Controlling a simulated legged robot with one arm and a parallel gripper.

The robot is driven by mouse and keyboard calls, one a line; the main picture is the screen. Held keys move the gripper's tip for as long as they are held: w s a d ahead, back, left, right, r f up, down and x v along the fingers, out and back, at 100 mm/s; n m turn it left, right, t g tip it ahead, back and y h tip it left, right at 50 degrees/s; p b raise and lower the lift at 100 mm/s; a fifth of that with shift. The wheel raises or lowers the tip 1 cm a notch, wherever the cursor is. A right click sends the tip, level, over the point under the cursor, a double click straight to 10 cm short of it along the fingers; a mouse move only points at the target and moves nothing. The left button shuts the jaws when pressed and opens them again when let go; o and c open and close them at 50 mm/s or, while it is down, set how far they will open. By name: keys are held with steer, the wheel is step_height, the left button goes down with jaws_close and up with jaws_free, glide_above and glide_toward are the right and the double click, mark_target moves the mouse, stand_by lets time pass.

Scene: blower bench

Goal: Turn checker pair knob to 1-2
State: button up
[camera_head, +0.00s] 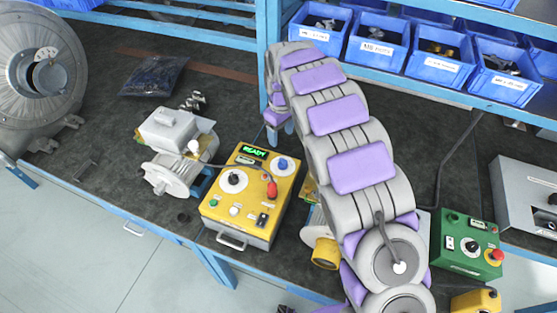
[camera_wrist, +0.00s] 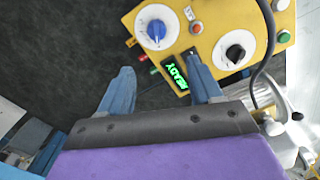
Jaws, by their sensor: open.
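The yellow checker box (camera_head: 222,209) stands on the bench with a lit green READY display (camera_head: 253,152). It carries a blue knob (camera_head: 283,163) and a black knob on a white dial (camera_head: 235,180); their labels are too small to read, so I cannot tell which is the pair knob. In the wrist view the blue knob (camera_wrist: 155,32) and black knob (camera_wrist: 235,52) lie beyond my fingertips. My gripper (camera_wrist: 160,62) is open and empty; one finger overlaps the box beside the display, the other is over the dark bench. In the head view my gripper (camera_head: 279,122) is behind the box.
A grey motor unit (camera_head: 172,172) stands left of the box, and a large round blower housing (camera_head: 38,80) at far left. A green control box (camera_head: 465,245) is at right. Blue bins (camera_head: 378,45) line the back shelf. A dark cable (camera_wrist: 268,45) crosses the box near the black knob.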

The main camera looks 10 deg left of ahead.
glide_toward(283, 161)
steer(key=d+f, duration=0.1)
steer(key=d, duration=0.1)
steer(key=a+f, duration=0.1)
steer(key=f, duration=0.1)
steer(key=a+f+b, duration=0.1)
steer(key=f, duration=0.2)
steer(key=a+f, duration=0.1)
steer(key=f, duration=0.1)
steer(key=shift+a+f, duration=0.2)
steer(key=shift+f, duration=0.15)
steer(key=shift+d+f+b, duration=0.2)
steer(key=shift+f+b, duration=0.1)
steer(key=shift+f, duration=0.05)
steer(key=shift+d+f, duration=0.15)
steer(key=shift+d, duration=0.15)
steer(key=shift+w+d, duration=0.1)
steer(key=shift+d, duration=0.65)
steer(key=shift+a+f, duration=0.15)
steer(key=shift+a, duration=0.85)
steer(key=c, duration=0.4)
steer(key=shift+c, duration=0.9)
steer(key=shift+d, duration=0.45)
steer(key=c, duration=0.5)
